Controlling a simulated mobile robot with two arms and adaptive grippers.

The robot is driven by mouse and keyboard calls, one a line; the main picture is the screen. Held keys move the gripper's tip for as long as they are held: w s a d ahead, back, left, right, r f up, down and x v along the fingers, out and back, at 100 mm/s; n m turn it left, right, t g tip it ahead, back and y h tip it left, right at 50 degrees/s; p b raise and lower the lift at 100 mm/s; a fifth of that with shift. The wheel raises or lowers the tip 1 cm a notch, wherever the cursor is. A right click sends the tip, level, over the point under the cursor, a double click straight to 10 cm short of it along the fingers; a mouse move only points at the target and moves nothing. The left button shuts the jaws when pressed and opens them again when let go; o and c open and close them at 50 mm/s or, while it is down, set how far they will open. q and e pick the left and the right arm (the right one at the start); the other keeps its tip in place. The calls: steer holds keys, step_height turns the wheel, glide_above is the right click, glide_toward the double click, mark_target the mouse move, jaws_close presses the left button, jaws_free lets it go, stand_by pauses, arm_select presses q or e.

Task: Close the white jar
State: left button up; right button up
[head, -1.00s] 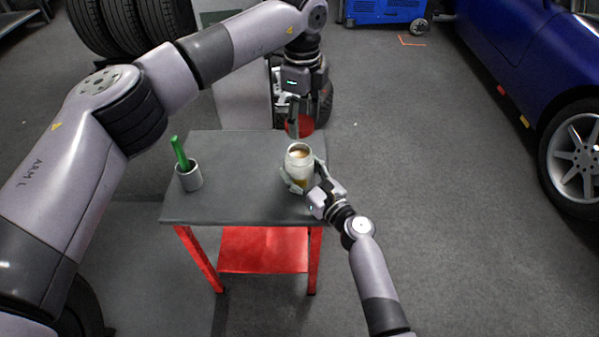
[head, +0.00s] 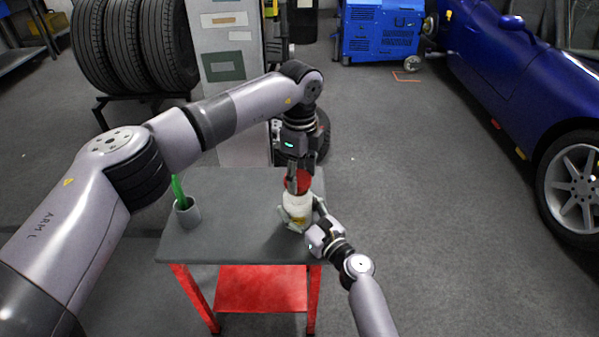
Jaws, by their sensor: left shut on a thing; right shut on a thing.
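The white jar (head: 297,206) stands upright near the right side of the grey cart top (head: 235,240). My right gripper (head: 299,220) is shut on the jar's lower body from the front right. My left gripper (head: 297,178) points down from above and is shut on a red lid (head: 298,184). The lid is right at the jar's mouth and hides the opening. I cannot tell whether it rests on the rim or sits slightly above it.
A grey cup (head: 188,213) with a green-handled thing (head: 178,188) in it stands at the cart's left side. The cart top between the cup and the jar is clear. A blue car (head: 520,80) is at the right, and tyres (head: 135,45) stand at the back left.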

mark_target(298, 206)
arm_select(q)
steer(key=shift+f, duration=0.9)
steer(key=shift+f, duration=0.5)
